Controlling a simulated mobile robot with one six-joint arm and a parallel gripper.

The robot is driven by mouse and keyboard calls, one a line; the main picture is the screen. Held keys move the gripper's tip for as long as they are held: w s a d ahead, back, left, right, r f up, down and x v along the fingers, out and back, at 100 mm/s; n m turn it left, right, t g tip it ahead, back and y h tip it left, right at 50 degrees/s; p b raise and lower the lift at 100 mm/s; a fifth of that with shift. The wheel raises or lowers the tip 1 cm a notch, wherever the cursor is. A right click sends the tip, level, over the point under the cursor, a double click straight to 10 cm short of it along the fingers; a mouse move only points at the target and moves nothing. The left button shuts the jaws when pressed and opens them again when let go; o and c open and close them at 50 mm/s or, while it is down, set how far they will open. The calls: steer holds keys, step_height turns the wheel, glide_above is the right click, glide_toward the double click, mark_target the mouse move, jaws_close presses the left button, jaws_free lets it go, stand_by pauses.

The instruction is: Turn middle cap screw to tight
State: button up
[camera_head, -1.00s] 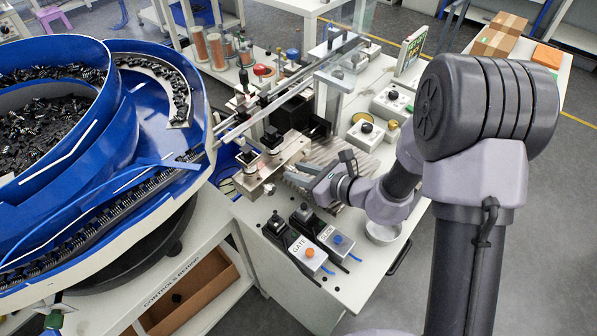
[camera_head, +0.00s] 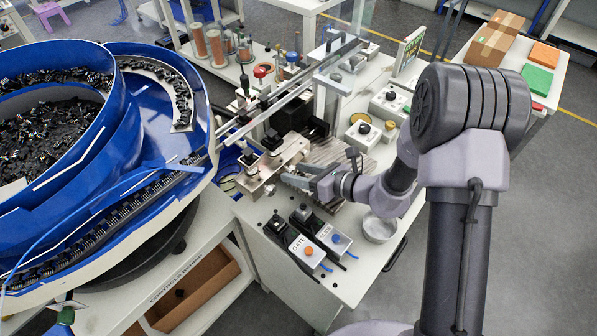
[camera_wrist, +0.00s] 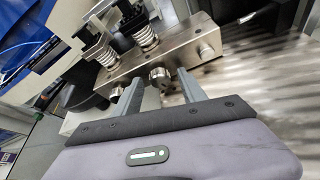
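A metal block (camera_wrist: 185,55) carries a row of round cap screws along its front face; it also shows in the head view (camera_head: 263,182). In the wrist view, the middle cap screw (camera_wrist: 159,77) is a short knurled cylinder. Another screw (camera_wrist: 207,51) is to its right, and one (camera_wrist: 103,92) is to its left, partly behind a finger. My gripper (camera_wrist: 161,82) is open, with one finger on each side of the middle screw. I cannot tell whether the fingers touch it. In the head view, my gripper (camera_head: 289,181) reaches the block's front from the right.
Two spring-mounted fittings (camera_wrist: 147,34) stand on top of the block. The blue feeder bowl (camera_head: 100,150) is close on the left. Switch boxes marked GATE (camera_head: 307,251) and another (camera_head: 335,240) sit in front. A metal dish (camera_head: 379,229) is at the bench's right edge.

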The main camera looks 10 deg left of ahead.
steer(key=p+v, duration=0.5)
steer(key=v, duration=1.2)
steer(key=shift+d, duration=0.2)
steer(key=shift+s, duration=0.15)
